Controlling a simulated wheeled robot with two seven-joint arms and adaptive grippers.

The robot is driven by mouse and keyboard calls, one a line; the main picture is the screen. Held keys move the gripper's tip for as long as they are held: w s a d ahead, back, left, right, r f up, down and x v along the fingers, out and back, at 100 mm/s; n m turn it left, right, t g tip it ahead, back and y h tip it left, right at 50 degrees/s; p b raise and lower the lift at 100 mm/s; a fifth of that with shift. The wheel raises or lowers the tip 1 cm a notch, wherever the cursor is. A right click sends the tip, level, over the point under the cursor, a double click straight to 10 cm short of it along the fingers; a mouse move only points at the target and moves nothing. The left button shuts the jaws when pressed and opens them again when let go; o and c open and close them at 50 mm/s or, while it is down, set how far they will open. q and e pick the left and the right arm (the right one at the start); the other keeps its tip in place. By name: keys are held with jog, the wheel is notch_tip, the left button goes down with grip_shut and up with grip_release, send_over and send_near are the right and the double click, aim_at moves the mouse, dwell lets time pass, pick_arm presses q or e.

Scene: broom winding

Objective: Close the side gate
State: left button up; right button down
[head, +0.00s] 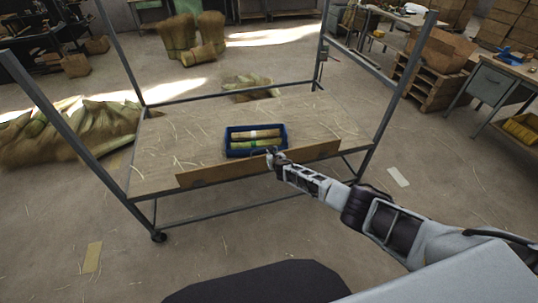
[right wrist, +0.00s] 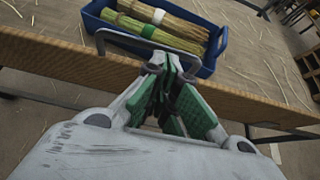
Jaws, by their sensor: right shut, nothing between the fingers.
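The side gate (head: 215,175) is a long brown board along the near edge of the cart's table top (head: 165,160). It appears raised along that edge; its exact tilt is hard to tell. It also shows in the right wrist view (right wrist: 50,61). A grey bar handle (right wrist: 125,38) stands at the gate's top, beside the blue crate. My right gripper (head: 272,152) is at the middle of the gate, close to the handle. Its green-padded fingers (right wrist: 168,78) are shut with nothing between them. My left gripper is out of view.
A blue crate (head: 230,152) with bundled straw stands just behind the gate. Grey posts (head: 398,85) rise at the cart's corners. Straw bundles (head: 75,130) lie on the floor to the left. A workbench (head: 490,85) stands at right.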

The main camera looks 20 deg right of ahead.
notch_tip(320, 180, up, 10)
jog(key=p, duration=0.5)
jog(key=shift+w+f, duration=0.15)
jog(key=shift+w, duration=0.3)
jog(key=shift+m, duration=0.3)
dwell(0.6)
